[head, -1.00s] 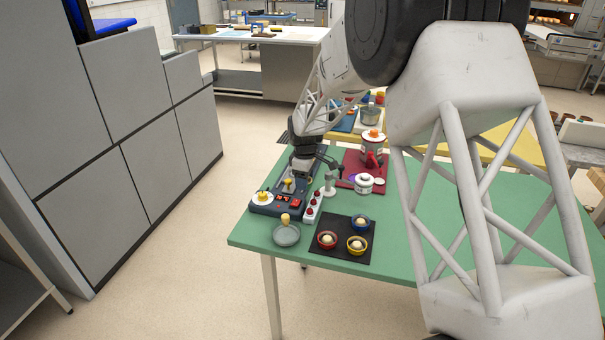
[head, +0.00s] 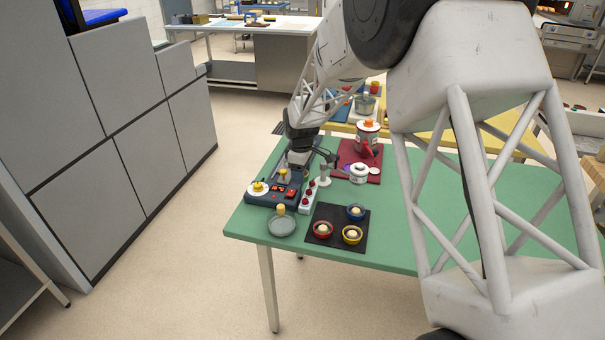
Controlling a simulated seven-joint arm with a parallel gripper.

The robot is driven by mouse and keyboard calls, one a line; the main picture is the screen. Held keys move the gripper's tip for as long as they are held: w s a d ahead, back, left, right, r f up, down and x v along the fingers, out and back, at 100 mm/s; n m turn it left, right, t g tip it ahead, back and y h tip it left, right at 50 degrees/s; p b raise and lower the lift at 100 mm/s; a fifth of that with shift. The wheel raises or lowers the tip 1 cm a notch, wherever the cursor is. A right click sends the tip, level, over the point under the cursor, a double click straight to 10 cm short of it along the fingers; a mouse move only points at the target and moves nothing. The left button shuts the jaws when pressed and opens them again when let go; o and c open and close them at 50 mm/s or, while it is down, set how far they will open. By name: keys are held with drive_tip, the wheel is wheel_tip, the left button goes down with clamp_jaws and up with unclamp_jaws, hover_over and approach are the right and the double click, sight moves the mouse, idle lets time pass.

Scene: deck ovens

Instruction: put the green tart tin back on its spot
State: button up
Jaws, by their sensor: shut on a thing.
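A black mat (head: 323,258) lies at the front of the green table. The mat's back left quarter is bare. I cannot make out a green tin. My gripper (head: 298,160) is low over the back of the dark control box, behind and left of the mat. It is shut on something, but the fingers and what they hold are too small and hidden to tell.
The dark control box (head: 262,199) has yellow knobs and red displays. A strip with red knobs (head: 308,196) stands beside it. A grey-green dish (head: 281,225) is in front. A red board (head: 348,152) holds a white pot (head: 359,174) and a red-handled canister (head: 367,132). The green table's right side (head: 400,250) looks clear.

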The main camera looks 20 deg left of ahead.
drive_tip(key=shift+s+d, duration=0.35)
drive_tip(key=shift+d, duration=0.05)
drive_tip(key=shift+n, duration=0.3)
drive_tip(key=s+d, duration=0.5)
drive_tip(key=s, duration=0.1)
drive_tip(key=s+d+f, duration=0.1)
drive_tip(key=s+d, duration=0.5)
drive_tip(key=s, duration=0.1)
drive_tip(key=s+d, duration=0.5)
drive_tip(key=s, duration=0.1)
drive_tip(key=shift+s+d+f, duration=0.15)
drive_tip(key=shift+d+f, duration=0.1)
hover_over(330, 211)
drive_tip(key=shift+f, duration=0.75)
drive_tip(key=shift+f, duration=1.75)
drive_tip(key=shift+f, duration=0.2)
